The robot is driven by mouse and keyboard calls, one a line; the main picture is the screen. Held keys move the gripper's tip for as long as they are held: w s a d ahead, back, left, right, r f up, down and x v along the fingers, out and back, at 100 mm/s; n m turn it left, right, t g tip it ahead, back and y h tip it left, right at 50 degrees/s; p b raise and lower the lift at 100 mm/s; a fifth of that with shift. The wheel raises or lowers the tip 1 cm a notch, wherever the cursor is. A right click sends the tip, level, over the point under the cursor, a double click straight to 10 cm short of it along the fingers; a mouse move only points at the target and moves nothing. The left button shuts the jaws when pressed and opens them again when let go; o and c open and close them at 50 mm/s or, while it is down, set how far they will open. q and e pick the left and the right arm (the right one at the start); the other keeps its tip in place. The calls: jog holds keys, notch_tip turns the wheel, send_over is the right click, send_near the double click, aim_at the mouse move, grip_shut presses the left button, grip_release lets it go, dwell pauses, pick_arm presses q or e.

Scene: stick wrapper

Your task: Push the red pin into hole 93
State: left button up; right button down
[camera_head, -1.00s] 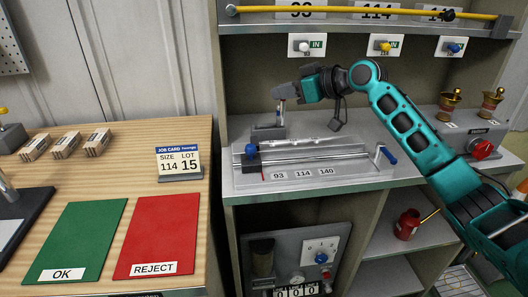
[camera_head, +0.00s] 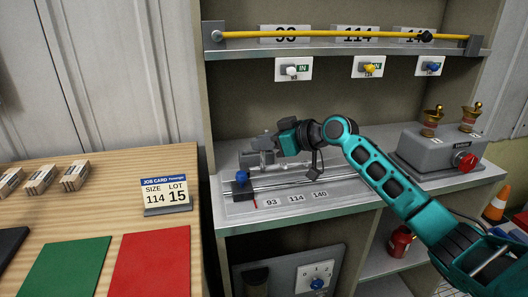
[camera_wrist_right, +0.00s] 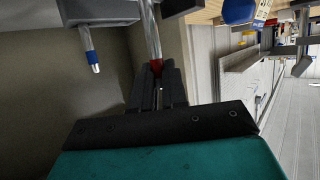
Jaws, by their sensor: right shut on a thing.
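My right gripper (camera_head: 262,147) is shut and low over the back of the metal fixture on the shelf bench. In the right wrist view, its fingers (camera_wrist_right: 157,85) close around a metal rod with a red band (camera_wrist_right: 155,66), which looks like the red pin. A second pin with a blue band (camera_wrist_right: 93,57) shows to its left, apart from the fingers. The fixture's front plate (camera_head: 318,203) carries the labels 93 (camera_head: 271,202), 114 and 140. A thin red mark (camera_head: 255,204) lies left of label 93. I cannot make out the holes, or whether the pin sits in one.
A small grey block (camera_head: 250,160) stands under the gripper. A blue knob (camera_head: 242,176) is at the fixture's left end. A grey box with a red knob (camera_head: 465,161) stands right, near brass cups. The job card (camera_head: 166,193) reads size 114, lot 15.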

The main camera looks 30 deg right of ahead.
aim_at(263, 156)
notch_tip(263, 156, down, 2)
jog(key=shift+f, duration=0.15)
jog(key=shift+f, duration=0.2)
jog(key=c, duration=1.2)
grip_release()
jog(key=shift+o, duration=0.2)
